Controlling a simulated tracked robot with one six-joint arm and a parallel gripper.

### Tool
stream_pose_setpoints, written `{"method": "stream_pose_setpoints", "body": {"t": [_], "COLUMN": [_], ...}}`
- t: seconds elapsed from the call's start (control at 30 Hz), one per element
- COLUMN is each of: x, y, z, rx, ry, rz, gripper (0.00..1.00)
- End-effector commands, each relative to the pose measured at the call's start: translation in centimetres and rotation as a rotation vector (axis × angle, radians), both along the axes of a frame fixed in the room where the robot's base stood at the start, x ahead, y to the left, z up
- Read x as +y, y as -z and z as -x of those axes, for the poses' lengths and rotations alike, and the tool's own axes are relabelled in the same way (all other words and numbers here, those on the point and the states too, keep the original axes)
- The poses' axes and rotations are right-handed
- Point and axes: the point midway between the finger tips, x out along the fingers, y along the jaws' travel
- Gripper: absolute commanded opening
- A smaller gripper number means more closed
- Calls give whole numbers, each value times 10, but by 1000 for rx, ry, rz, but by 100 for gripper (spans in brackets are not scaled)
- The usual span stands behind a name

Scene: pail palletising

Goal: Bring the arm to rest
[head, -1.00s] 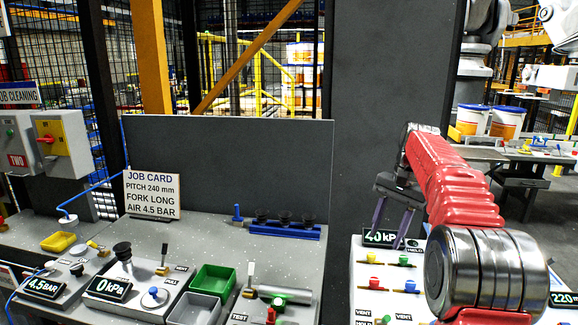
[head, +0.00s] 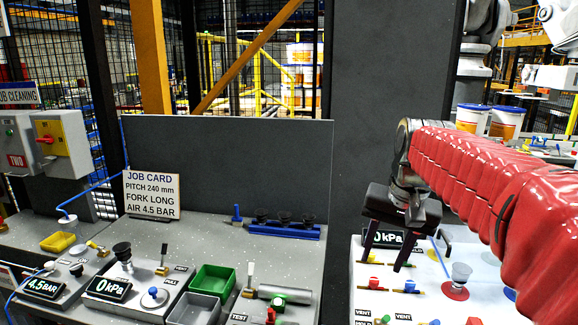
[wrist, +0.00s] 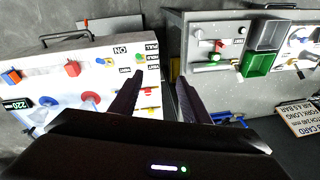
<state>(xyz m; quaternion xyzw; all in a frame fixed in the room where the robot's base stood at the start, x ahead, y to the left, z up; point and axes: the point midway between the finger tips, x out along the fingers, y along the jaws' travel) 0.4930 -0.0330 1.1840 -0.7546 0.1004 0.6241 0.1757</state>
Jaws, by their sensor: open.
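My red-sleeved arm (head: 480,170) reaches in from the right in the head view. My gripper (head: 386,258) hangs fingers-down over the back left part of the white panel (head: 400,278). Its two dark fingers are apart with nothing between them. In the wrist view my gripper (wrist: 160,80) is also open and empty, with the fingertips over the gap between the white panel and the grey bench. One finger covers part of the white panel's kPa display (head: 388,239).
The grey bench (head: 235,262) at left carries a job card (head: 151,195), a green bin (head: 213,280) and a blue rack (head: 284,230). A clear cup on a red base (head: 456,287) stands on the white panel. Pails (head: 505,122) stand behind at right.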

Motion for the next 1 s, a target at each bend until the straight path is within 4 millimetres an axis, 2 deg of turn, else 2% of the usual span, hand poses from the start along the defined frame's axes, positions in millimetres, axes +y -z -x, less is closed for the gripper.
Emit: {"method": "stream_pose_setpoints", "body": {"t": [0.1, 0.47, 0.8, 1.0], "x": [6, 20, 28, 31], "y": [2, 23, 60, 86], "z": [25, 92, 153, 182], "rx": [-34, -132, -225, -277], "ry": [-38, -154, -265, -329], "rz": [19, 84, 147, 183], "gripper": [43, 43, 43, 43]}}
